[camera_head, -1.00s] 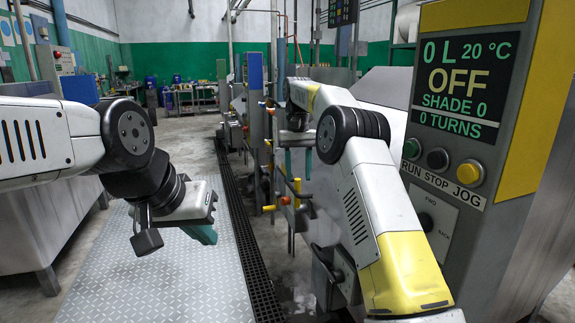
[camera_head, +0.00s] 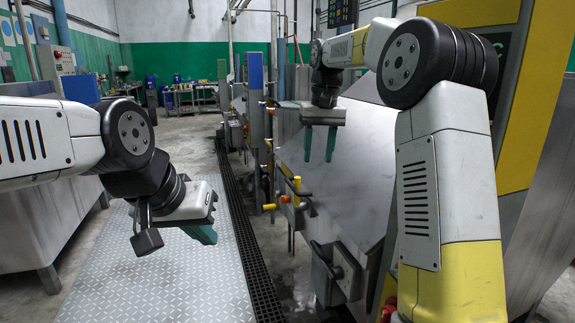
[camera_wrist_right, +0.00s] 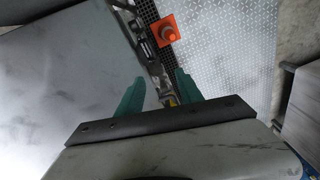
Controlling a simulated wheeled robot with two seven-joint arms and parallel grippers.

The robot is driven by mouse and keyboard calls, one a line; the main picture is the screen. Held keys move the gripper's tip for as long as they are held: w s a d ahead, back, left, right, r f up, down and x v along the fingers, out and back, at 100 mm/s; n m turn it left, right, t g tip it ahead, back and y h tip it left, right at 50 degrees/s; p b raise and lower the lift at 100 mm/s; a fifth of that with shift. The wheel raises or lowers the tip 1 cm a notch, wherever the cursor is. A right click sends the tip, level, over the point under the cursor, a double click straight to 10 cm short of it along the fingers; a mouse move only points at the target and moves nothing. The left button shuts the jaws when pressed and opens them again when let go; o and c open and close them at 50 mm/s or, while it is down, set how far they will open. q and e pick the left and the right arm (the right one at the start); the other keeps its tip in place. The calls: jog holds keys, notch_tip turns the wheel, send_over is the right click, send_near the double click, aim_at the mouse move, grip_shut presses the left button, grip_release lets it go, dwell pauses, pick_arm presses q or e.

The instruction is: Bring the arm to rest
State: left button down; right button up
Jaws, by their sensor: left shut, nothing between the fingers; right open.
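My right arm (camera_head: 445,170) is raised on the right in the head view, its elbow high in front of the control panel. My right gripper (camera_head: 319,146) points down with its two green fingers apart. It is empty, in front of the sloping metal face of the machine. In the right wrist view the green fingers (camera_wrist_right: 160,92) also stand apart with nothing between them. My left arm (camera_head: 50,140) comes in from the left, and my left gripper (camera_head: 203,236) hangs low above the metal floor plate, its green fingers together and empty.
The grey machine (camera_head: 345,170) stands beside and behind my right gripper, with yellow and orange valves (camera_head: 292,190) along its left side. An orange cone (camera_wrist_right: 169,27) stands by the floor grating in the right wrist view. A metal vat (camera_head: 40,220) is at the left. The patterned floor plate (camera_head: 160,275) is clear.

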jog(key=s+d+t+y, duration=0.1)
jog(key=s+d+t, duration=0.15)
jog(key=s, duration=0.85)
jog(key=s+d+t, duration=0.2)
jog(key=s+d, duration=0.1)
jog(key=s, duration=0.8)
jog(key=s+f+t, duration=0.1)
jog(key=s+f, duration=0.4)
jog(key=s, duration=0.2)
jog(key=shift+s+d+f+m, duration=0.15)
jog(key=shift+s+d+m, duration=0.1)
jog(key=shift+m, duration=0.15)
